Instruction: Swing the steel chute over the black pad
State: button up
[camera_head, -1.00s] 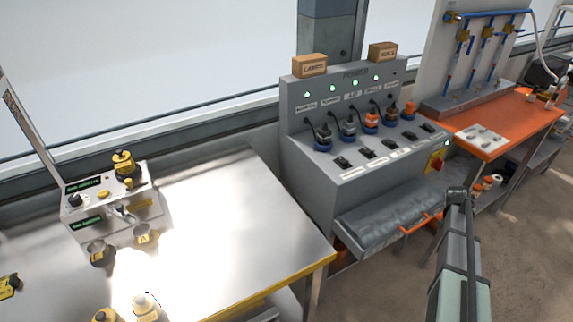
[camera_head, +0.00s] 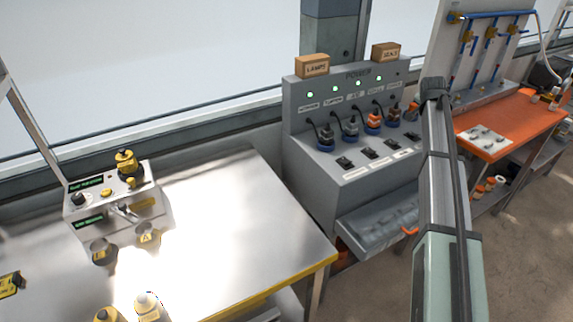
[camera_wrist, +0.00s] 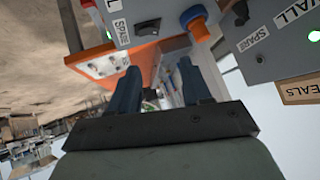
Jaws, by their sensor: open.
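A pale box-shaped unit (camera_head: 115,200) stands on the steel table at the left in the head view. A small shiny spout (camera_head: 126,212) on its front looks like the steel chute, above two round grey cups marked with yellow labels (camera_head: 148,236). I cannot make out a black pad for certain. My arm rises at the right of the head view, far from this unit. In the wrist view my gripper (camera_wrist: 157,70) is open, its two dark fingers apart with nothing held between them. The chute is not in the wrist view.
A grey power console (camera_head: 355,150) with plugs, switches and green lights stands behind my arm. An orange bench (camera_head: 510,135) is at the right. The steel table (camera_head: 235,200) has a wide clear top.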

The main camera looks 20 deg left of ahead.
jog(key=s+a+n+y, duration=0.1)
jog(key=a, duration=0.7)
jog(key=s+a+n+g, duration=0.1)
jog(key=s+a+n, duration=0.1)
jog(key=a, duration=0.7)
jog(key=s+a+n+y, duration=0.1)
jog(key=a, duration=0.7)
jog(key=shift+s+a+r+n+g+y, duration=0.2)
jog(key=shift+r+n+g+y, duration=0.1)
jog(key=shift+r+g, duration=0.1)
jog(key=s+a+r+n+g+y, duration=0.1)
jog(key=s+a+n, duration=0.2)
jog(key=s+a, duration=0.7)
jog(key=s+a+r+n+g, duration=0.1)
jog(key=s+a+n+g, duration=0.3)
jog(key=a, duration=1)
jog(key=s+a+n+t+y, duration=0.1)
jog(key=s+a, duration=0.8)
jog(key=a, duration=0.3)
notch_tip(320, 180, up, 4)
jog(key=n+g+h, duration=0.2)
jog(key=n+g, duration=0.1)
jog(key=n, duration=0.6)
send_over(121, 205)
notch_tip(121, 205, down, 13)
jog(key=shift+f, duration=0.1)
jog(key=shift+c, duration=0.5)
grip_shut()
